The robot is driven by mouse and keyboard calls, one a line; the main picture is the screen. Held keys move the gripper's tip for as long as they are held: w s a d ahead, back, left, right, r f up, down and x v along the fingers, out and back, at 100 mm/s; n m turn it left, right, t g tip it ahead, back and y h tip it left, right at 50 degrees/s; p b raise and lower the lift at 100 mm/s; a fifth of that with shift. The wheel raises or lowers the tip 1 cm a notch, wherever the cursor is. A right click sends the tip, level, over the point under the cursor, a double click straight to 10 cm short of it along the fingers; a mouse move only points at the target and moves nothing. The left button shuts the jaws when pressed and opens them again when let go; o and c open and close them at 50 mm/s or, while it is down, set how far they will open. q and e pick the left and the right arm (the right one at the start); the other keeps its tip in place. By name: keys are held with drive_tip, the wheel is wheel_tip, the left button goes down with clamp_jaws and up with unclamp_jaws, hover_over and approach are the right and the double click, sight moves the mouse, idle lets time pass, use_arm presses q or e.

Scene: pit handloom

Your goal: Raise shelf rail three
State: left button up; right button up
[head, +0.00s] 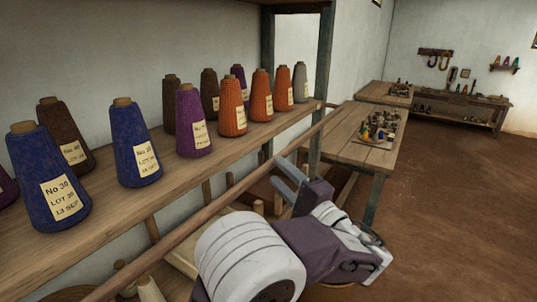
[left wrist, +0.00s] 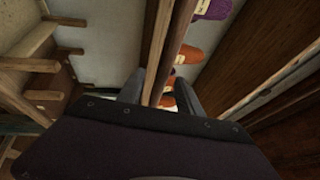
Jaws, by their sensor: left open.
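A long round wooden rail (head: 215,206) runs along the front of the thread shelf, sloping across the head view from lower left to upper right. I cannot tell whether it is shelf rail three. My left gripper (head: 285,178) is open at the rail, toward its far end. In the left wrist view the rail (left wrist: 178,40) runs up from between the two open fingers (left wrist: 160,92). I cannot tell whether the fingers touch it. The arm hides part of the space below. My right gripper is not in view.
The shelf (head: 205,170) holds several labelled thread cones, including a blue one (head: 137,145) and an orange one (head: 232,108). A dark post (head: 316,90) stands at the shelf's far end. A workbench (head: 365,150) with small items stands beyond. The floor at right is clear.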

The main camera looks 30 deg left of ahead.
use_arm(q)
drive_tip(key=p+x, duration=0.1)
drive_tip(key=x, duration=0.6)
drive_tip(key=shift+r+p, duration=0.25)
drive_tip(key=shift+p, duration=0.05)
drive_tip(key=shift+w+d, duration=0.1)
drive_tip(key=shift+w, duration=0.1)
drive_tip(key=shift+c, duration=0.5)
clamp_jaws()
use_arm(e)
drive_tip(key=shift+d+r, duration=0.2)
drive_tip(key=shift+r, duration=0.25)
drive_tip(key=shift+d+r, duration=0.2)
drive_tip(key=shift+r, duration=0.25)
